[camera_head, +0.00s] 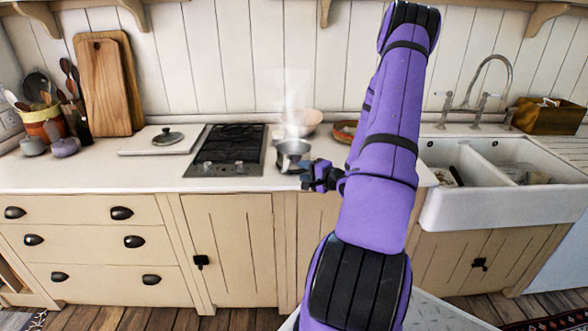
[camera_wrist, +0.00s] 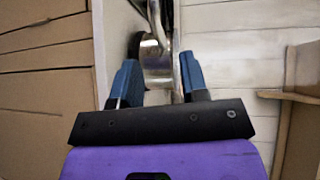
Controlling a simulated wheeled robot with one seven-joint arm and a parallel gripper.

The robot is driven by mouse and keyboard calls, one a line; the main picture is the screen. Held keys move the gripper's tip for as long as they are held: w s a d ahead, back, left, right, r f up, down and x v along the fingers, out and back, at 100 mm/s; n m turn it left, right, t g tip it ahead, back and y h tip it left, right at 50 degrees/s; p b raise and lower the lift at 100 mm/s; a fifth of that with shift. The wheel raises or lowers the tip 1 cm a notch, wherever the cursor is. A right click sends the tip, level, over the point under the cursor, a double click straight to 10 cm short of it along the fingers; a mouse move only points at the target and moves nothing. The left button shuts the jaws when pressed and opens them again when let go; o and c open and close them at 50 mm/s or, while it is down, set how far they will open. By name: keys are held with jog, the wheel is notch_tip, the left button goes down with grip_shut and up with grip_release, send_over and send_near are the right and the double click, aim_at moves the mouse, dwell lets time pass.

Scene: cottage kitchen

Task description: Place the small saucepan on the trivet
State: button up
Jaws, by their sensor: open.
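The small saucepan (camera_head: 292,155) is shiny metal and stands upright on the counter just right of the hob, with steam rising above it. My gripper (camera_head: 312,175) is close beside its lower right side. In the wrist view the saucepan (camera_wrist: 155,62) shows just beyond and between the two blue fingers of my open gripper (camera_wrist: 158,82). A narrow metal bar, perhaps its handle, runs near the right finger; I cannot tell whether they touch. I cannot make out a trivet for certain, and the surface under the saucepan is hidden.
A black hob (camera_head: 228,150) lies left of the saucepan. A pale pinkish bowl (camera_head: 308,118) is behind it. A round brown item (camera_head: 343,132) is partly hidden by my arm. A lid (camera_head: 168,137) rests on a white board. The double sink (camera_head: 480,200) is at right.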

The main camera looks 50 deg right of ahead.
jog(key=a+r+n+g+y, duration=0.55)
jog(key=a+r, duration=0.35)
jog(key=a, duration=0.5)
jog(key=a+r+n+g+y, duration=0.45)
jog(key=a+r+n, duration=0.35)
jog(key=a, duration=0.6)
jog(key=s+a+r+n+g+h, duration=0.3)
jog(key=s+a+r+g, duration=0.1)
jog(key=s+a+r, duration=0.4)
jog(key=s+a+r+n+t+h, duration=0.1)
jog(key=s+r+n+t+h, duration=0.1)
jog(key=s+r+h, duration=0.4)
jog(key=shift+s+a+t, duration=0.4)
jog(key=shift+s+t, duration=0.1)
jog(key=shift+s, duration=0.75)
